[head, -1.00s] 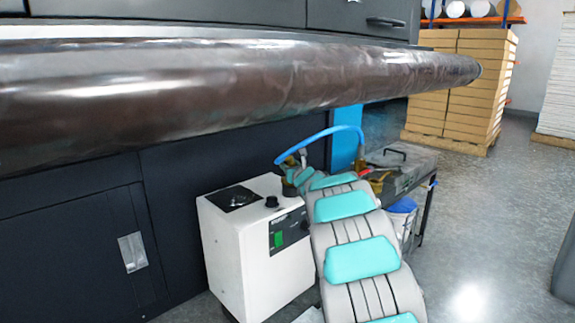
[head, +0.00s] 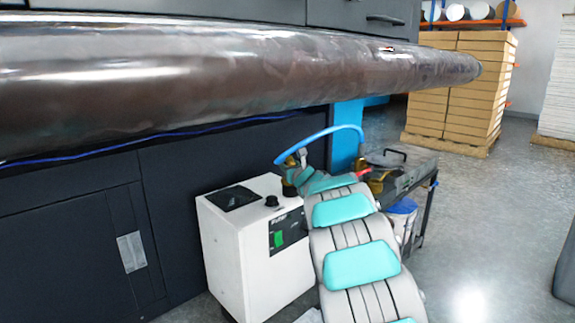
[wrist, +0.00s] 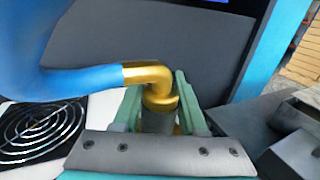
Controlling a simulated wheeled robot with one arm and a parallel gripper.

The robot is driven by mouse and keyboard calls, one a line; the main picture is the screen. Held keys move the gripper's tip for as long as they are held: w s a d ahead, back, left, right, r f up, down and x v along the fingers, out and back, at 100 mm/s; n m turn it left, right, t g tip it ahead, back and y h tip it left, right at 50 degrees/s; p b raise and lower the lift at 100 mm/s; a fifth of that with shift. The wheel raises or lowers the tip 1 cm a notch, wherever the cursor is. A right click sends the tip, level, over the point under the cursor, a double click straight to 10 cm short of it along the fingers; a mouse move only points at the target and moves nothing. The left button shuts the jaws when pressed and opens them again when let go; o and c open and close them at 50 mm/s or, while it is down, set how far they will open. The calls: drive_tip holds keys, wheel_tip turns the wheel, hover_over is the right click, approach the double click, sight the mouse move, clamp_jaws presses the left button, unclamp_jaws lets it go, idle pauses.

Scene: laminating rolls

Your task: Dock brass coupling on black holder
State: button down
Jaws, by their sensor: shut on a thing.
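My gripper (wrist: 158,112) is shut on the brass coupling (wrist: 155,80), a gold elbow joined to a thick blue hose (wrist: 60,82). A dark cylinder (wrist: 157,121) shows directly below the elbow, between the jaws. It may be the black holder, but I cannot tell whether the coupling is seated on it. In the head view my gripper (head: 292,179) is at the back right edge of the white box (head: 240,250), and the blue hose (head: 330,131) arches right from it.
A long dark roll (head: 230,80) crosses above the box. A black grille (wrist: 40,130) lies left of my gripper in the wrist view. A cart (head: 405,170) with a dark top stands to the right. Open floor (head: 500,220) lies at the right.

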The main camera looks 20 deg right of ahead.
drive_tip(key=shift+f+b, duration=0.45)
drive_tip(key=shift+b, duration=0.05)
drive_tip(key=c, duration=0.7)
unclamp_jaws()
drive_tip(key=shift+c, duration=0.2)
drive_tip(key=shift+s, duration=0.1)
drive_tip(key=shift+s+a+f+b, duration=0.1)
drive_tip(key=shift+s+b, duration=0.75)
drive_tip(key=shift+s, duration=0.5)
drive_tip(key=shift+s+f+b, duration=0.1)
drive_tip(key=shift+s+b, duration=0.7)
drive_tip(key=shift+s, duration=0.5)
drive_tip(key=shift+s+r, duration=0.25)
drive_tip(key=shift+s, duration=0.3)
drive_tip(key=s, duration=0.4)
drive_tip(key=shift+s+a, duration=0.1)
drive_tip(key=shift+s, duration=0.15)
